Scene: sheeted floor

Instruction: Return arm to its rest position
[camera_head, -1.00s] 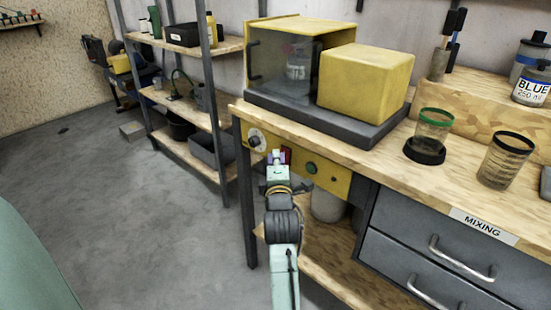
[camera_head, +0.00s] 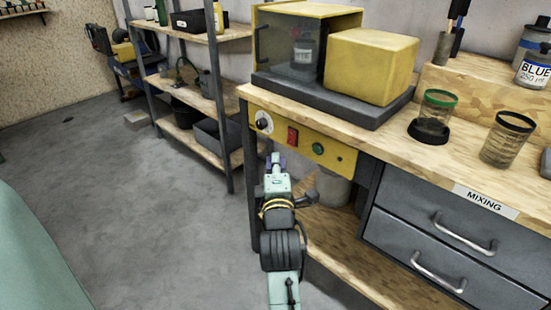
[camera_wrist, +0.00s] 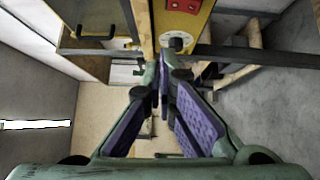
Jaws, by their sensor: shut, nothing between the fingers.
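My arm reaches out in front of the workbench in the head view. My gripper (camera_head: 276,161) is at its far end, just below the left part of the yellow control panel (camera_head: 343,158), and looks apart from it. In the wrist view, its purple-padded fingers (camera_wrist: 160,88) come together at the tips, with nothing seen between them. The panel's dial (camera_head: 264,121), red switch (camera_head: 292,136) and green button (camera_head: 318,150) are all uncovered.
The wooden bench (camera_head: 390,140) carries a yellow machine with a dark window (camera_head: 293,55), a clear cup with a green rim (camera_head: 437,110) and another with a black rim (camera_head: 508,140). Grey drawers (camera_head: 440,235) are right of my arm. Open floor (camera_head: 165,215) lies left.

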